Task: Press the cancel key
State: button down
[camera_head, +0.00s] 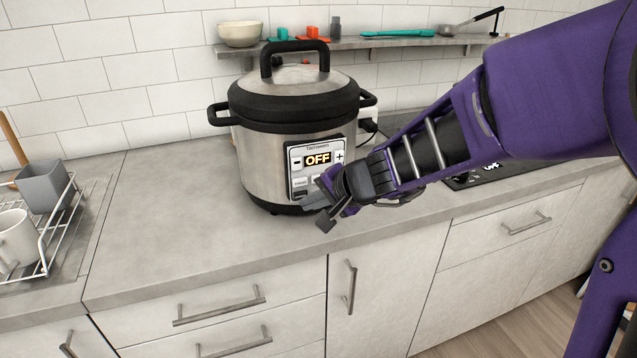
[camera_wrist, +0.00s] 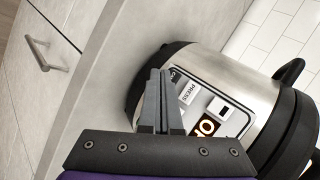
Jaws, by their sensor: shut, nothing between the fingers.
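The pressure cooker (camera_head: 262,158) stands upright on the counter, its front panel (camera_head: 291,160) showing OFF on the display (camera_head: 318,159). A light key sits at the panel's left, and a small dark key (camera_head: 300,195) lies below it. In the wrist view the cooker (camera_wrist: 262,115) appears sideways. Its PRESS key (camera_wrist: 188,92) is readable, and the dark key (camera_wrist: 174,75) beside it shows only its first letters; my fingers cover the rest. My gripper (camera_head: 316,206) is shut and empty, fingertips at the panel's lower edge. They also show in the wrist view (camera_wrist: 159,72); contact cannot be told.
A wire rack (camera_head: 62,222) with a grey cup (camera_head: 45,187) and white mug (camera_head: 16,240) stands at the left. A wall shelf (camera_head: 370,43) holds a bowl (camera_head: 240,34) and utensils. A dark hob (camera_head: 470,180) is at the right. The counter left of the cooker is clear.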

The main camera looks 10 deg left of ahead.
jog(key=shift+s+d, duration=0.1)
jog(key=shift+s, duration=0.05)
jog(key=s+d, duration=0.3)
jog(key=s, duration=0.2)
jog(key=shift+b, duration=0.4)
jog(key=shift+s+r, duration=0.1)
dwell(0.7)
